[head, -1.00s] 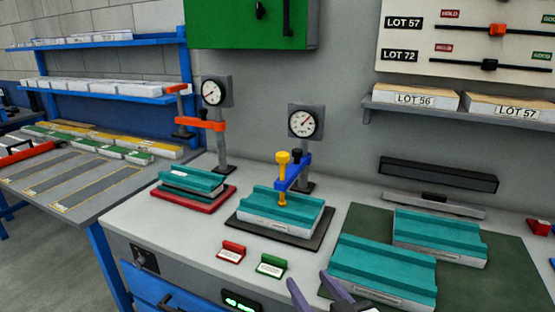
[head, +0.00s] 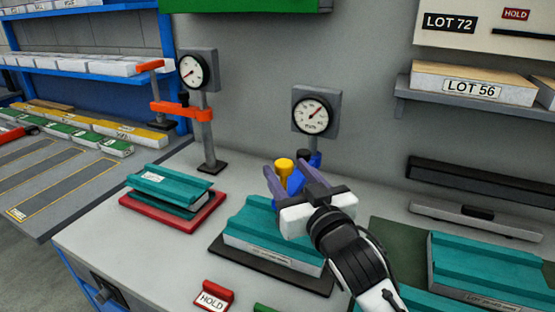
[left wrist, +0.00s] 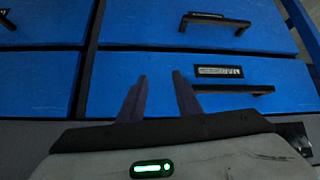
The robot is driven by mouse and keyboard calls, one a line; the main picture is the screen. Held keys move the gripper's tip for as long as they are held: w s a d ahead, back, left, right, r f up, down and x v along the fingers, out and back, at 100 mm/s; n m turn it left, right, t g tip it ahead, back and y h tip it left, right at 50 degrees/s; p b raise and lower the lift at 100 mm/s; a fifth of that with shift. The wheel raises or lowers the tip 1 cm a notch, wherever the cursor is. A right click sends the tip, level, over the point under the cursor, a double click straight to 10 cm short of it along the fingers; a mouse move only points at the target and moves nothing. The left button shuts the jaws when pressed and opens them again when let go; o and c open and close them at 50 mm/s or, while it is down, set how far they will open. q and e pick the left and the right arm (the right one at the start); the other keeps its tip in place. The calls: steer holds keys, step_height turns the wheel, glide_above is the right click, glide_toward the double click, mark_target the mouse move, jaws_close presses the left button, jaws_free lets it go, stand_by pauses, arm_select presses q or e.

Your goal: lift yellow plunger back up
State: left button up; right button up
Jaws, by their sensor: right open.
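The yellow plunger (head: 284,165) stands in the blue press arm (head: 299,180), below a dial gauge (head: 312,112). Only its round top shows clearly; its lower part is hidden behind my right gripper. My right gripper (head: 291,168) is open, its purple fingers reaching toward the plunger top. The top appears between the fingers in the picture; I cannot tell whether they touch it. A teal-topped panel (head: 250,228) lies under the press on a dark base plate (head: 224,253). My left gripper (left wrist: 159,88) shows only in the left wrist view, open and empty, facing blue drawers.
An orange press arm (head: 180,111) with its own gauge (head: 192,71) stands left. Teal panels (head: 170,183) sit on a red plate (head: 141,207). A HOLD marker (head: 213,298) is in front. More panels (head: 490,265) lie right, on a green mat.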

mark_target(279, 161)
steer(key=b+x, duration=0.2)
steer(key=x, duration=0.3)
steer(key=shift+w+a+f, duration=0.15)
steer(key=shift+w+f, duration=0.05)
steer(key=shift+w, duration=0.15)
arm_select(q)
steer(key=f, duration=0.1)
steer(key=w+f, duration=0.1)
steer(key=shift+f, duration=0.4)
arm_select(e)
steer(key=shift+w+a+r, duration=0.15)
steer(key=shift+w, duration=0.3)
